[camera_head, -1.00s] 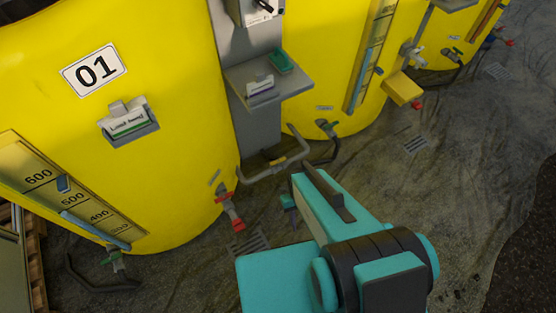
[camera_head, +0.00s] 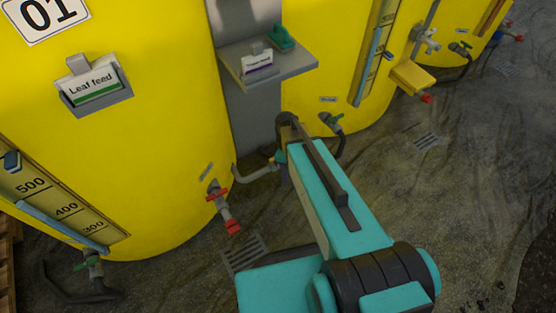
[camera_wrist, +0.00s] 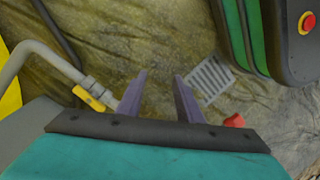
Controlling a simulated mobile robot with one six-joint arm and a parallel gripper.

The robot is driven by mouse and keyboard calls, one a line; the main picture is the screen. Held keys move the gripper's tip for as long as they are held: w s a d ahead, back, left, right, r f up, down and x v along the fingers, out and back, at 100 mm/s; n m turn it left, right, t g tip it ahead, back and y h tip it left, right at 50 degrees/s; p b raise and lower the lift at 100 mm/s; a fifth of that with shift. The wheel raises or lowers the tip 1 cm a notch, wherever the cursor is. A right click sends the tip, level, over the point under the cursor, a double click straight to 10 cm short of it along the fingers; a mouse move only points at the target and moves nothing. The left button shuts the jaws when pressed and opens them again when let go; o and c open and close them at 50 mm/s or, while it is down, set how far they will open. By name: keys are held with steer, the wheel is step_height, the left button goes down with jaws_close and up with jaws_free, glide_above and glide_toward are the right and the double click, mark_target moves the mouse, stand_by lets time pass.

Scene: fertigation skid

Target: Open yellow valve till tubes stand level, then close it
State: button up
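The yellow valve handle (camera_wrist: 90,98) sits on the grey crossover pipe (camera_wrist: 45,56), left of my gripper (camera_wrist: 160,95) in the wrist view. My gripper is open, with nothing between its two fingers, and apart from the handle. The sight tube (camera_head: 60,228) on tank 01 (camera_head: 150,160) and the sight tube (camera_head: 373,58) on the middle tank (camera_head: 322,80) both show in part.
A red-handled outlet (camera_head: 217,195) juts from tank 01, and a green-handled valve (camera_head: 333,122) from the middle tank. A grey shelf (camera_head: 290,75) sticks out above the pipe.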

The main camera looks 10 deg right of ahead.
steer(key=w+r+n+t+b, duration=0.2)
steer(key=w+n+b, duration=0.7)
steer(key=w+b, duration=0.4)
steer(key=shift+w+r, duration=0.4)
steer(key=shift+w, duration=1.6)
step_height(320, 180, down, 14)
steer(key=b, duration=0.5)
steer(key=shift+b, duration=0.35)
steer(key=shift+r, duration=0.1)
jaws_close()
